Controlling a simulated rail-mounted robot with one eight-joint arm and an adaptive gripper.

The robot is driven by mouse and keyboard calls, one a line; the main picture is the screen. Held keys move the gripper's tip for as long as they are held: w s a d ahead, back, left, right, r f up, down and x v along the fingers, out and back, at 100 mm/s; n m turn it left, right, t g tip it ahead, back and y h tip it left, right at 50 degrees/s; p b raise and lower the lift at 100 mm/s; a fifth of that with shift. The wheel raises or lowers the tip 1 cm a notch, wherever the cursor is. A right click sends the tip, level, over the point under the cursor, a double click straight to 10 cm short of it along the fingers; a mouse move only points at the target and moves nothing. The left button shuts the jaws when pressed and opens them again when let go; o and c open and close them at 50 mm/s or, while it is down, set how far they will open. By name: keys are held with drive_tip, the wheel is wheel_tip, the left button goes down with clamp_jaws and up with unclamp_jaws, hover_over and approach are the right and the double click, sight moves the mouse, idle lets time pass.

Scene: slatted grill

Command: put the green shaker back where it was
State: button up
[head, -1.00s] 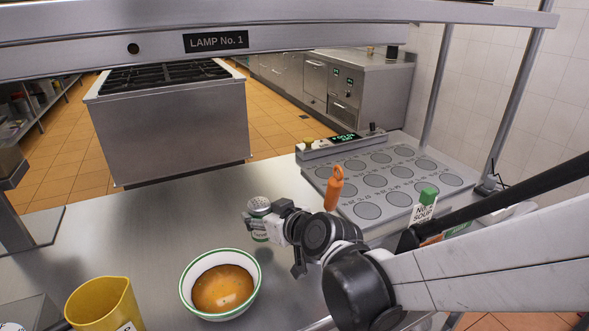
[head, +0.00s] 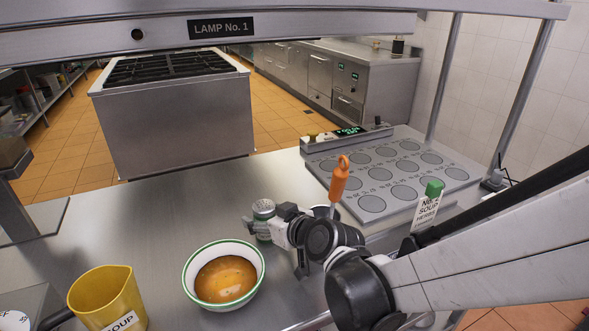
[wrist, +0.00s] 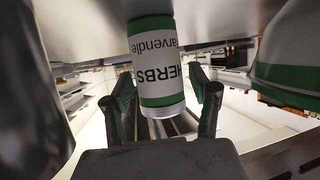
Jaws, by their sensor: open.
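The green shaker (head: 263,219), a small cylinder with a perforated lid and green bands, appears to stand on the steel counter behind the soup bowl. In the wrist view the shaker (wrist: 157,62) shows a white label reading "HERBS", and the picture looks upside down. My gripper (wrist: 164,95) is open, with one finger on each side of the shaker and a visible gap on both sides. In the head view my gripper (head: 258,228) is at the shaker and partly covers it.
A white bowl (head: 188,272) with a green rim holds orange soup. A yellow jug (head: 103,297) stands front left. A grey panel (head: 400,176) with round marks lies right, beside an orange-handled tool (head: 340,178) and a green-topped soup herbs sign (head: 428,208). The counter's left middle is clear.

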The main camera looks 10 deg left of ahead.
drive_tip(key=shift+r, duration=0.2)
drive_tip(key=shift+s+d+r, duration=0.1)
drive_tip(key=shift+s+d, duration=0.1)
drive_tip(key=p+v, duration=0.2)
drive_tip(key=v, duration=0.9)
drive_tip(key=shift+d, duration=0.15)
drive_tip(key=shift+s, duration=0.2)
